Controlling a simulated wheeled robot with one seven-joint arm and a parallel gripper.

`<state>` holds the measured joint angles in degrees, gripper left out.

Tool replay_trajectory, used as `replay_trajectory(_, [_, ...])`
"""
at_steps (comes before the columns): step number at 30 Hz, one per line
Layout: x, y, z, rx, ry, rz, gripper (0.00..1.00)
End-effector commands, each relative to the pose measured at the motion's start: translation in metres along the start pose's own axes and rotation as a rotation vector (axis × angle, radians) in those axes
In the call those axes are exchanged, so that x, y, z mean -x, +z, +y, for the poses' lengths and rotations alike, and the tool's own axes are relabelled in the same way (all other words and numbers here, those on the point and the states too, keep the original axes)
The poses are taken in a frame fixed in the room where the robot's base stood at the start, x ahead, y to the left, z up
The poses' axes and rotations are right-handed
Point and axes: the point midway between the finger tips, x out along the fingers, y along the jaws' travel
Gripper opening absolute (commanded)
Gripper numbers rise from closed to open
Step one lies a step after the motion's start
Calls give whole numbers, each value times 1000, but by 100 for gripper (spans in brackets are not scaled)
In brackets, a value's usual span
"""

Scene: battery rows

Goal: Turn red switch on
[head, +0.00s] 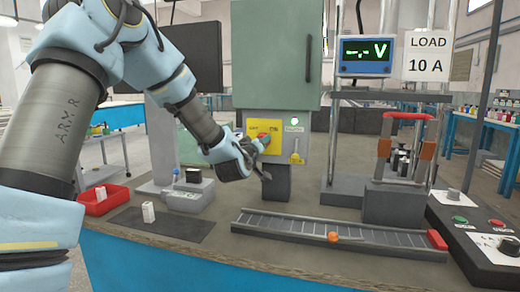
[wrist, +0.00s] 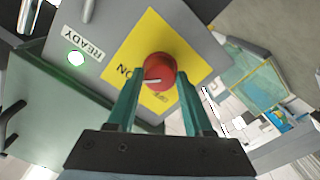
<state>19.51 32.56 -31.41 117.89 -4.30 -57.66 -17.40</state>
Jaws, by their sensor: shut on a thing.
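The red switch (wrist: 158,66) is a round knob on a yellow plate (wrist: 204,52) on the front of a grey box. A white mark on the knob points left in the wrist view, roughly toward the ON lettering. The switch also shows in the head view (head: 265,138), partly covered by my fingers. My gripper (wrist: 160,74) has its green fingers on both sides of the knob and is shut on it. In the head view my gripper (head: 260,145) reaches the plate from the front left.
A green lamp (wrist: 76,58) marked READY is lit beside the plate, with a small lever (head: 297,157) below. A conveyor (head: 330,236) with an orange ball lies in front. A red tray (head: 103,200) and grey mat (head: 160,223) lie left.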

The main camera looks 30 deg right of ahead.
Motion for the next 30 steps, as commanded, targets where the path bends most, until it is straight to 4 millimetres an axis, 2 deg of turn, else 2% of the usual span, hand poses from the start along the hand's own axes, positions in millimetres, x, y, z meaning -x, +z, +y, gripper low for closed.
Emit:
replay_trajectory(20, [0, 1, 0, -56, 0, -2, 0])
replay_trajectory(21, [0, 1, 0, -56, 0, -2, 56])
replay_trajectory(28, [0, 0, 0, -55, 0, -1, 82])
replay_trajectory(30, [0, 0, 0, -55, 0, -1, 82])
